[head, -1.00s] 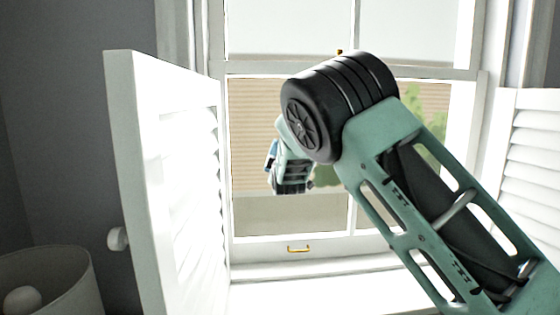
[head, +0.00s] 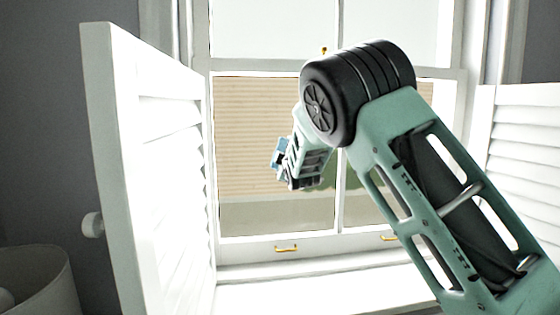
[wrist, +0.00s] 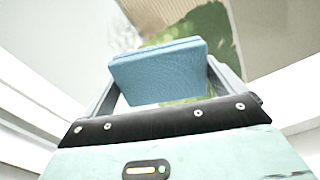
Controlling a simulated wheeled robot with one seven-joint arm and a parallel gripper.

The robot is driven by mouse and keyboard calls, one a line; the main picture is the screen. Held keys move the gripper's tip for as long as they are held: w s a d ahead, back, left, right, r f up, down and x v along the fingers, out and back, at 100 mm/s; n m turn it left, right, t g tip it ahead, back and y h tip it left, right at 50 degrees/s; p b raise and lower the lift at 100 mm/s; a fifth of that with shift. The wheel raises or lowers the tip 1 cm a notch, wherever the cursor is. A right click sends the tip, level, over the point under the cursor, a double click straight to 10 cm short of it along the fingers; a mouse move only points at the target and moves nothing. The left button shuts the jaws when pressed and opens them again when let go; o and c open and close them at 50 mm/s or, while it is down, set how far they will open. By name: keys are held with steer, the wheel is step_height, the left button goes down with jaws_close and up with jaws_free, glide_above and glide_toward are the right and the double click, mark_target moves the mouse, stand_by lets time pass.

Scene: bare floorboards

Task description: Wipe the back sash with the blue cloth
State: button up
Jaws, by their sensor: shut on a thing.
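My gripper (head: 280,160) is shut on the blue cloth (head: 279,151), a folded pad that also shows between the fingers in the wrist view (wrist: 158,70). In the head view it hangs in front of the left pane of the window's lower sash (head: 250,245). I cannot tell whether the cloth touches the glass. The upper sash (head: 260,30), pale and bright, seems to sit behind the lower sash's top rail and is above my gripper. My arm hides part of the window's right half.
A white louvered shutter (head: 150,170) stands open at the left, another (head: 515,140) at the right. The bright sill (head: 310,290) below looks clear. Brass lifts (head: 286,248) sit on the lower rail and a brass latch (head: 324,50) at the top. A lampshade (head: 38,280) is low left.

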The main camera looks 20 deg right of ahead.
steer(key=s+d+b, duration=0.2)
steer(key=d+b, duration=0.1)
steer(key=d, duration=0.4)
steer(key=shift+s+d, duration=0.15)
steer(key=shift+d, duration=0.1)
stand_by(0.5)
steer(key=b+v, duration=0.2)
steer(key=v, duration=0.4)
steer(key=shift+b, duration=0.4)
steer(key=v, duration=0.3)
stand_by(0.5)
steer(key=shift+s, duration=0.1)
stand_by(0.3)
